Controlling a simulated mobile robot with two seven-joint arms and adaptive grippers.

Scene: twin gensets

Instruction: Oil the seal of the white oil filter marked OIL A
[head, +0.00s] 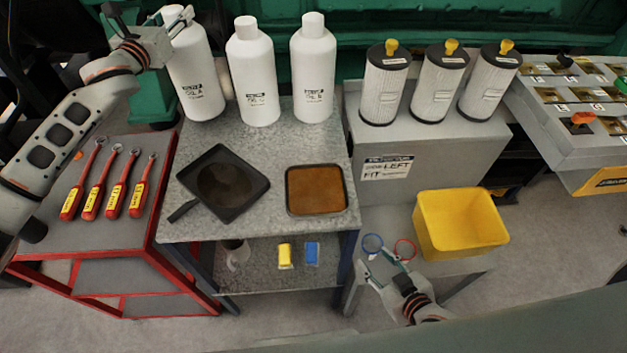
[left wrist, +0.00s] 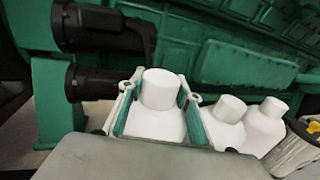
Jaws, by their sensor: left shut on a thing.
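Three white bottle-shaped canisters with narrower necks stand in a row at the back of the grey table. The leftmost (head: 193,75) has a small label that seems to read OIL A; the middle one (head: 254,75) and the right one (head: 313,72) have labels too small to read surely. My left gripper (head: 178,20) is shut on the leftmost one's neck; in the left wrist view its fingers (left wrist: 160,105) clasp both sides of that neck. I cannot tell whether its base touches the table. My right gripper (head: 382,262) is open and empty above the low grey shelf. No seal is visible.
A black pan (head: 240,162) and a shallow tray of amber-brown liquid (head: 316,190) lie on the grey table (head: 270,150). Several red-handled wrenches (head: 104,180) lie at left. Three pleated filters (head: 440,85), a yellow bin (head: 460,225), and blue (head: 373,243) and red rings (head: 405,249) are at right.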

